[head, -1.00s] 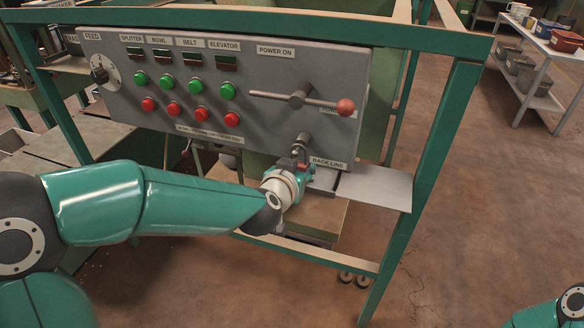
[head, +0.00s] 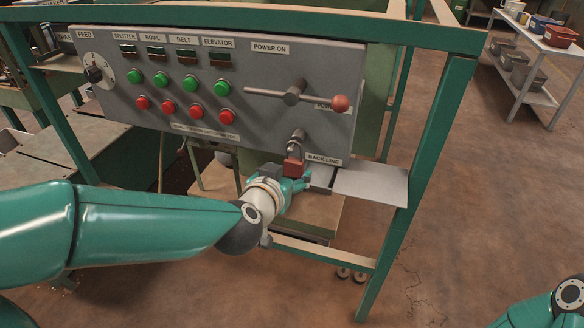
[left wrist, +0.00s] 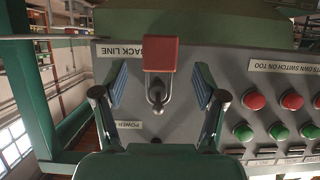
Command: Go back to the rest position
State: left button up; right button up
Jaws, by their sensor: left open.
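A red padlock (head: 293,167) hangs by its shackle from a metal stub on the grey control panel (head: 228,75), just left of the BACK LINE label. My left gripper (head: 291,181) is just below and in front of it. In the left wrist view the red padlock (left wrist: 161,54) shows between the two spread fingers of the left gripper (left wrist: 160,86), with clear gaps at both sides. The left gripper is open and empty. Only a link of my right arm shows at the lower right corner of the head view; its gripper is out of frame.
A lever with a red ball (head: 341,103) sticks out to the right above the padlock. Green and red buttons fill the panel's left half. A green frame post (head: 425,180) and a metal plate (head: 370,183) stand right of the gripper. Open floor lies beyond.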

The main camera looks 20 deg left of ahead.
pick_arm(q)
jog(key=v, duration=0.6)
jog(key=s+a+f+g+y, duration=0.1)
jog(key=a+f+g, duration=0.25)
jog(key=f, duration=1.05)
jog(key=s+a+f+g, duration=0.2)
jog(key=f+g, duration=0.2)
jog(key=f, duration=1.1)
jog(key=s+d+f+g+h, duration=0.2)
jog(key=s+d+f, duration=0.1)
jog(key=s+f, duration=0.4)
jog(key=s+d+f+g+h, duration=0.2)
jog(key=s+d+f+g, duration=0.1)
jog(key=s+f, duration=0.45)
notch_tip(320, 180, up, 19)
jog(key=d+n+p, duration=0.2)
jog(key=p, duration=1.6)
jog(key=shift+s+d+h+p, duration=0.25)
jog(key=shift+s+h+p, duration=0.05)
jog(key=shift+p, duration=0.05)
jog(key=shift+g, duration=0.25)
